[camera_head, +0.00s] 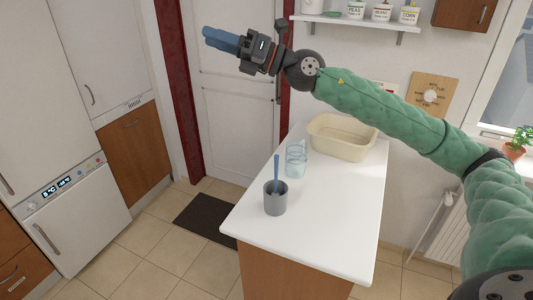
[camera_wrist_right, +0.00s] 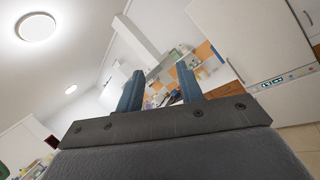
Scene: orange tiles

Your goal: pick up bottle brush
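A thin blue handle (camera_head: 277,172), which looks like the bottle brush, stands up out of a grey cup (camera_head: 276,203) on the white counter. Its lower part is hidden inside the cup. My right gripper (camera_head: 209,38) is raised high, pointing left, well above and away from the cup. The right wrist view shows its two blue fingers (camera_wrist_right: 160,70) apart with nothing between them. The brush does not show in that view. My left gripper is not in view.
A clear bluish container (camera_head: 296,160) stands just behind the cup, and a beige basin (camera_head: 343,137) behind it at the right. The front of the counter (camera_head: 315,240) is clear. A wall shelf (camera_head: 355,22) with canisters hangs above.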

